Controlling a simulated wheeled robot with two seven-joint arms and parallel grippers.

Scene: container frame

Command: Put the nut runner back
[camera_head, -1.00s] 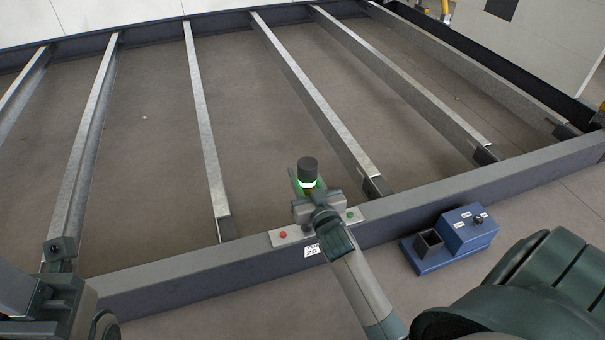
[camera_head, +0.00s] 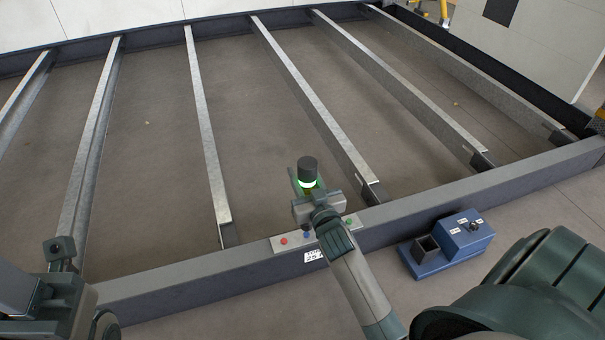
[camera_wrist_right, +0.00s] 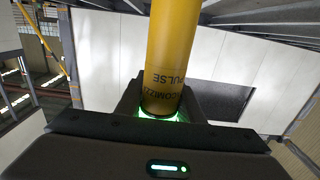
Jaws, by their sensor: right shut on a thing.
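The nut runner (camera_head: 308,164) is upright in my right gripper (camera_head: 318,205), with its dark round end up and a lit green ring below it. In the right wrist view its yellow body (camera_wrist_right: 168,60) with black lettering rises between the jaws, which are shut on it. My gripper and arm hide its lower part in the head view. A blue holder (camera_head: 455,240) with an open, dark square socket (camera_head: 426,247) sits to the right of the gripper, apart from it. My left gripper (camera_head: 62,252) is at the lower left; its jaw opening cannot be made out.
A dark frame rail (camera_head: 190,268) crosses in front, with several metal beams (camera_head: 206,140) running away from it. A small panel (camera_head: 284,241) with coloured buttons and a white label (camera_head: 315,254) sits on the rail behind my right arm.

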